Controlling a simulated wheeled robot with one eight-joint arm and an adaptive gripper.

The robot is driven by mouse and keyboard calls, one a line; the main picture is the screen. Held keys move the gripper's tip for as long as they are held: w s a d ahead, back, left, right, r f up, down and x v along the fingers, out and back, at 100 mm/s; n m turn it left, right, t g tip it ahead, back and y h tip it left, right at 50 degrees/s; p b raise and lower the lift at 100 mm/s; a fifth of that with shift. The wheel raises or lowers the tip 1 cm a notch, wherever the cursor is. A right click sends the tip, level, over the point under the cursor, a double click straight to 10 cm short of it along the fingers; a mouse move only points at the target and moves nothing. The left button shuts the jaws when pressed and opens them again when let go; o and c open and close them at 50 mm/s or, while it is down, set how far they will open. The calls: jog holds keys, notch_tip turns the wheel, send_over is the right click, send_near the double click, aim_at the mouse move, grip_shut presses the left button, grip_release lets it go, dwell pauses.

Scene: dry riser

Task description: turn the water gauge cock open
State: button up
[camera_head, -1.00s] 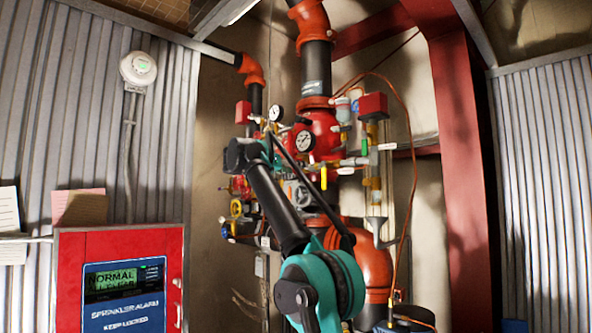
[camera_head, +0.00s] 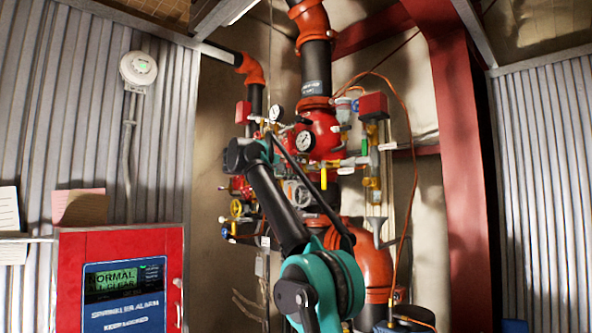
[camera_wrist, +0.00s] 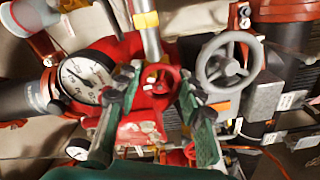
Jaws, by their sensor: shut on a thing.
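A small red handwheel (camera_wrist: 159,79), which looks like the water gauge cock, sits just right of a round white-faced gauge (camera_wrist: 84,77) in the wrist view. My gripper (camera_wrist: 158,90) has one finger on each side of the wheel and is shut on it. The fingers cover parts of its sides, so I cannot tell how far it is turned. In the head view two gauges (camera_head: 304,141) (camera_head: 276,113) show on the riser. There my gripper is largely hidden among the fittings behind my arm.
A larger grey handwheel (camera_wrist: 229,62) stands close to the right of my gripper. A pipe with a yellow band (camera_wrist: 146,20) is above. A red alarm cabinet (camera_head: 120,240) stands at left.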

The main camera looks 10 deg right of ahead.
jog(key=shift+n, duration=1.1)
jog(key=o, duration=1.2)
jog(key=v, duration=0.8)
